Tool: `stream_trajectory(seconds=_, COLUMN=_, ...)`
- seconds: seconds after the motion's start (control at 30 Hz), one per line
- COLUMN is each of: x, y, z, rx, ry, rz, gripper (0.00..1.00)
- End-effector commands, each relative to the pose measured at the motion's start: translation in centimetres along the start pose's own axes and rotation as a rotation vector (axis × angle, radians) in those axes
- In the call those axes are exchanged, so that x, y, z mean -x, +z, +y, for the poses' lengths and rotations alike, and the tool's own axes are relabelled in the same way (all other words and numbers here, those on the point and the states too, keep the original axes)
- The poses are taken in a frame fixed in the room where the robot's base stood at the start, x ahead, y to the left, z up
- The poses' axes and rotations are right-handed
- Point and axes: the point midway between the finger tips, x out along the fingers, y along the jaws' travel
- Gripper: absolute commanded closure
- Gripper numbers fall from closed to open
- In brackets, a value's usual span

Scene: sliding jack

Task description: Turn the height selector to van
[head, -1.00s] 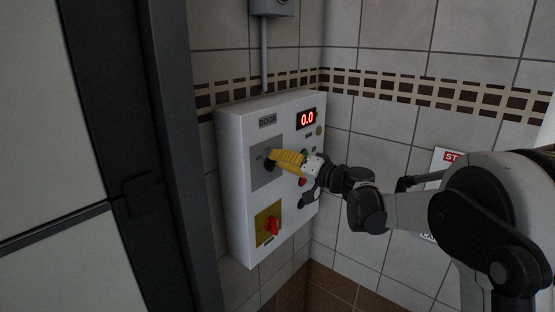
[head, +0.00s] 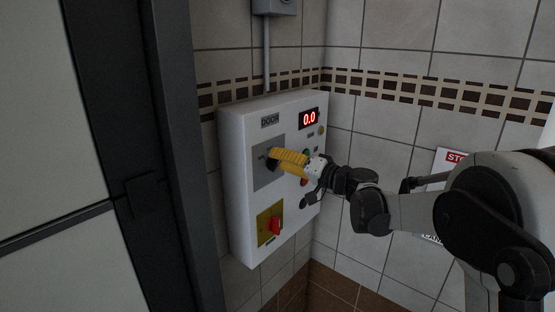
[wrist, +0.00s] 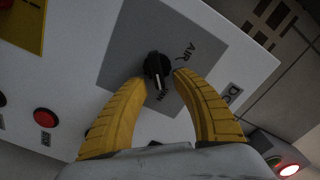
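The height selector is a black rotary knob (wrist: 157,67) on a grey plate (wrist: 128,45) of a white control box. In the wrist view an AIR label is to its upper right and a partly covered VAN label is just below it. A pale mark on the knob points down toward VAN. My gripper (wrist: 160,78) has its two yellow fingers apart, with the tips on either side of the knob's lower part. I cannot tell whether they touch it. In the head view my gripper (head: 273,158) reaches the plate from the right and largely hides the knob.
The white box (head: 238,190) hangs in a tiled corner. It carries a red 0.0 display (head: 309,119), small buttons on its right side and a red switch (head: 274,226) on a yellow plate below. A dark door frame (head: 185,150) stands to the left.

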Motion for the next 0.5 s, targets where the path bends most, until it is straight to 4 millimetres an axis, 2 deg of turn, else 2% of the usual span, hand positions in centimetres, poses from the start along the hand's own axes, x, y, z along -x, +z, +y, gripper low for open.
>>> stream_trajectory(seconds=0.3, x=6.6, y=-0.1, z=0.1, rx=0.000, ry=0.002, rz=0.003, gripper=0.67)
stream_trajectory(seconds=0.5, x=10.1, y=0.0, z=0.0, rx=0.000, ry=0.001, rz=0.001, gripper=0.67)
